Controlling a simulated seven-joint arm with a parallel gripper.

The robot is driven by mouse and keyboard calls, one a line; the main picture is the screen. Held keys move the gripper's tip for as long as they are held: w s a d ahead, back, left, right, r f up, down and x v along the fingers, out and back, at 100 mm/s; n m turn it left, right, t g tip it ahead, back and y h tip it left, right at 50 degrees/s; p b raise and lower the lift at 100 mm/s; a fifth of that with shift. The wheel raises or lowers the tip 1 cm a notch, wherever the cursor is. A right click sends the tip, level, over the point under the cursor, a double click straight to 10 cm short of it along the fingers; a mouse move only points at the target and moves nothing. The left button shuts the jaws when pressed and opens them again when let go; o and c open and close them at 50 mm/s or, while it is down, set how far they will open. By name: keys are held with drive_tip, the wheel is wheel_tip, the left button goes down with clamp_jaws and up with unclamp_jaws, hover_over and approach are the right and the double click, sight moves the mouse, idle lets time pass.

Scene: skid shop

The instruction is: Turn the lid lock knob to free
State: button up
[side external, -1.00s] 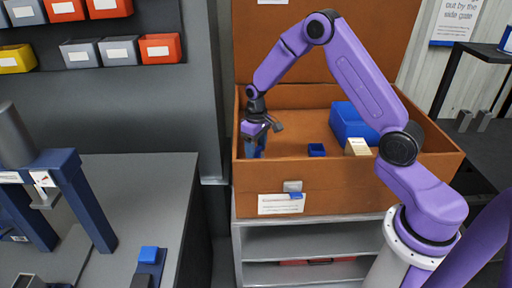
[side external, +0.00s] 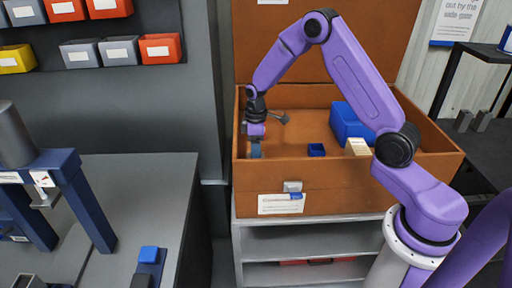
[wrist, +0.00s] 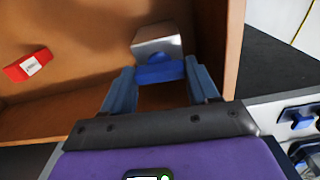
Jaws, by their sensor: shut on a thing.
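The brown chest (side external: 350,200) stands with its lid (side external: 330,50) raised. My gripper (side external: 255,152) points down inside its left end, close to the left wall. In the wrist view, my gripper (wrist: 160,78) has its two blue fingers on either side of a blue bar-shaped knob (wrist: 160,73). The knob sits against a silver block (wrist: 157,43), and the fingers are shut on it. In the side view, the fingers and chest hide the knob. I cannot read any lock marking.
A blue box (side external: 348,125), a small blue cup (side external: 316,150) and a beige block (side external: 357,147) lie in the chest to the right. A red labelled piece (wrist: 28,65) shows at left in the wrist view. A grey bench (side external: 150,190) stands left of the chest.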

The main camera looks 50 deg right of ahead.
drive_tip(key=shift+w, duration=0.1)
drive_tip(key=o, duration=1.1)
drive_tip(key=shift+c, duration=0.2)
drive_tip(key=shift+r, duration=0.15)
wheel_tip(320, 180, up, 17)
drive_tip(key=shift+r, duration=0.1)
